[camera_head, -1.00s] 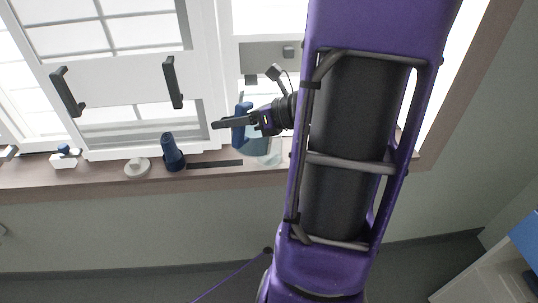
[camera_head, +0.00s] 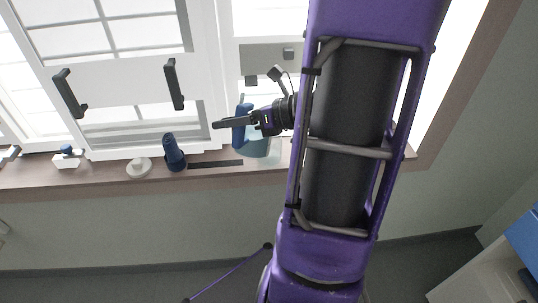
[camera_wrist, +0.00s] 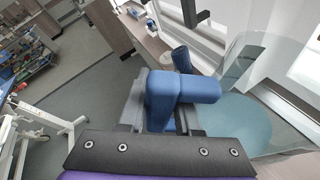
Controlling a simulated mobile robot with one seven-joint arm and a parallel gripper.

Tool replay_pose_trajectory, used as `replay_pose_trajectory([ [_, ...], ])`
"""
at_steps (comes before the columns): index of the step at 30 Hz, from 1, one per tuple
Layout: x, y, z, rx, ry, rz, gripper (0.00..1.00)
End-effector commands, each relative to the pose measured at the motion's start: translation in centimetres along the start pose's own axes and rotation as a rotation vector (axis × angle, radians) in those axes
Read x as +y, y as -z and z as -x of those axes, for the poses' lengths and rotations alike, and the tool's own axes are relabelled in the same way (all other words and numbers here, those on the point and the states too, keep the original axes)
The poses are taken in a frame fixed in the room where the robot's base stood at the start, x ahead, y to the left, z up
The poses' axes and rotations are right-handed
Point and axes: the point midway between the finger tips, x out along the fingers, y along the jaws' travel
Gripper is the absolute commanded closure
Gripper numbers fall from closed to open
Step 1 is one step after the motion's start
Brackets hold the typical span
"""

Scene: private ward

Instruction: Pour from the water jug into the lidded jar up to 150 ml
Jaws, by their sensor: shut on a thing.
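My gripper (camera_head: 228,123) is shut on the blue handle of the water jug (camera_head: 258,148), at the window sill. The jug looks close to upright, with its lower part teal. In the wrist view the blue handle (camera_wrist: 165,98) is between my fingers, and the clear jug wall spreads to the right around teal water (camera_wrist: 235,122). I cannot surely tell which thing is the lidded jar. A dark blue tapered vessel (camera_head: 174,152) stands on the sill left of the jug, apart from it. A small white item with a blue top (camera_head: 67,157) is farther left.
A round pale disc-like item (camera_head: 138,167) lies on the sill (camera_head: 110,183) beside the dark blue vessel. A dark flat strip (camera_head: 215,163) lies between that vessel and the jug. Window frames with dark handles (camera_head: 174,84) rise close behind. Open floor shows below.

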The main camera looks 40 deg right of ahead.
Motion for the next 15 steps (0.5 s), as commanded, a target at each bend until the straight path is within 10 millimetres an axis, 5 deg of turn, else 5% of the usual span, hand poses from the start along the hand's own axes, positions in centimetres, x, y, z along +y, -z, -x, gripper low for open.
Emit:
replay_pose_trajectory([
  [15,0.18,-0.4,0.13,-0.001,-0.015,-0.034,1.0],
])
